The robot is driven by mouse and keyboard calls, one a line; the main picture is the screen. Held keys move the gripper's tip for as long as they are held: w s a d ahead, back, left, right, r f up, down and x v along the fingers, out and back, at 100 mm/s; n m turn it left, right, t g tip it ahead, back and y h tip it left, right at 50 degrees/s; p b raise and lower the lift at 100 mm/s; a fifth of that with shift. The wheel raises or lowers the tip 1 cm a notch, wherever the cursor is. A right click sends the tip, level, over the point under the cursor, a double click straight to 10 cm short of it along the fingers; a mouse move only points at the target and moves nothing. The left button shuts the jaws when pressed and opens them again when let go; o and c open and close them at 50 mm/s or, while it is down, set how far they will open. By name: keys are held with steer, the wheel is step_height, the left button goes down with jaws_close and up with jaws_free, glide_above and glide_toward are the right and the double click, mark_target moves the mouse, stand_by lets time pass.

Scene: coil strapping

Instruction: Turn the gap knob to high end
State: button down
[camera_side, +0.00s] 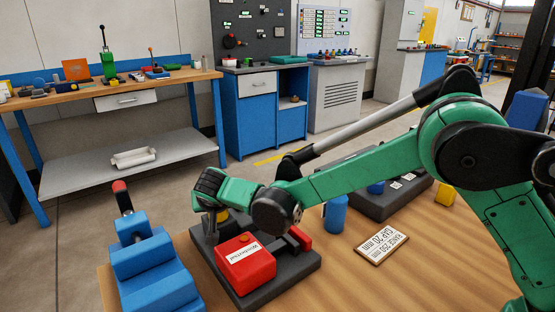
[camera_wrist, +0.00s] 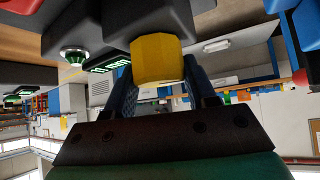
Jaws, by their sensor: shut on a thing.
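A yellow knob (camera_wrist: 157,60) sits between the two fingers of my gripper (camera_wrist: 163,88) in the wrist view, under a dark housing. My gripper (camera_side: 212,212) is shut on this knob. In the side view, only a little of the yellow knob (camera_side: 222,215) shows, at the back left of a dark base (camera_side: 290,280) that carries a red box (camera_side: 245,264) with a white label. My fingers hide most of the knob there. I cannot read a scale or pointer on it, so its setting cannot be told.
A blue device (camera_side: 155,265) with a red-tipped lever stands left of the base. A blue cylinder (camera_side: 336,214), a printed card (camera_side: 382,244) reading range 250 mm and gap 20 mm, a dark panel (camera_side: 385,206) and a yellow block (camera_side: 446,195) lie right. Bare wood lies in front.

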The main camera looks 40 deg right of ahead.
steer(key=shift+m+g+h, duration=0.3)
steer(key=shift+m+h, duration=0.2)
steer(key=shift+m, duration=0.2)
steer(key=shift+c, duration=1.4)
jaws_free()
steer(key=shift+v, duration=2.85)
